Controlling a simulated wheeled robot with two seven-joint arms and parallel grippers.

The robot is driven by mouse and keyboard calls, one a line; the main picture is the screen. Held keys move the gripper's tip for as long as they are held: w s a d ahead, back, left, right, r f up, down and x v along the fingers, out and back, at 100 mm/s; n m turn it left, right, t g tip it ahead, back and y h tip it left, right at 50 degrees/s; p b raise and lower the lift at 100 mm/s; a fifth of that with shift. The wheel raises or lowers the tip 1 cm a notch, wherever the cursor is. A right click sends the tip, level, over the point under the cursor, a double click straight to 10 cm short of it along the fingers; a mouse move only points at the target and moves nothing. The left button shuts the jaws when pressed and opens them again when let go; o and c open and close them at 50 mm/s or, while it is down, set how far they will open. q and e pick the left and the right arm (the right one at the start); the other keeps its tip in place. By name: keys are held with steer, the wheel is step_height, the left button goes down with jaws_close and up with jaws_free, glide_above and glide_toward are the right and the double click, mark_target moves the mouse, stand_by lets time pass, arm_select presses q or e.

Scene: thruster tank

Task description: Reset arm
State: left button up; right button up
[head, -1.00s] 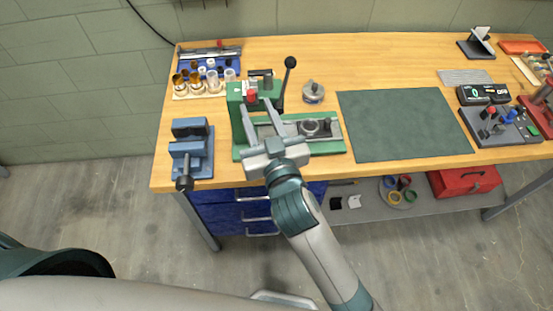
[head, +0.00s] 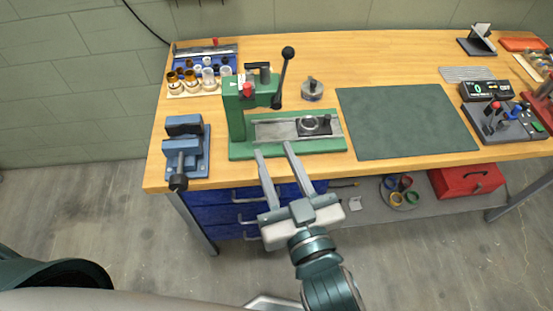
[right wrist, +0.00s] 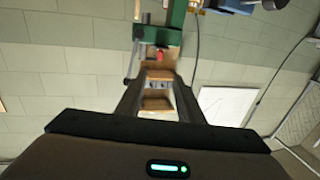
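My right gripper (head: 272,148) is open and empty in the head view. Its two fingers point at the front edge of the workbench, below the green press. The green press (head: 238,118) stands on the bench with its black-knobbed lever raised. A metal ring part (head: 310,125) sits in the fixture on its bed. In the right wrist view the fingers (right wrist: 158,85) are spread apart, with the green press (right wrist: 172,22) and its red knob beyond them. My left gripper is not in view.
A blue vise (head: 186,150) stands at the bench's left front. Brass and clear cups (head: 190,82) stand behind it. A green mat (head: 405,122) lies bare in the middle. A control box (head: 503,122) is at right. A red toolbox (head: 466,180) sits on the shelf below.

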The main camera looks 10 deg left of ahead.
steer(key=shift+f, duration=0.1)
stand_by(0.4)
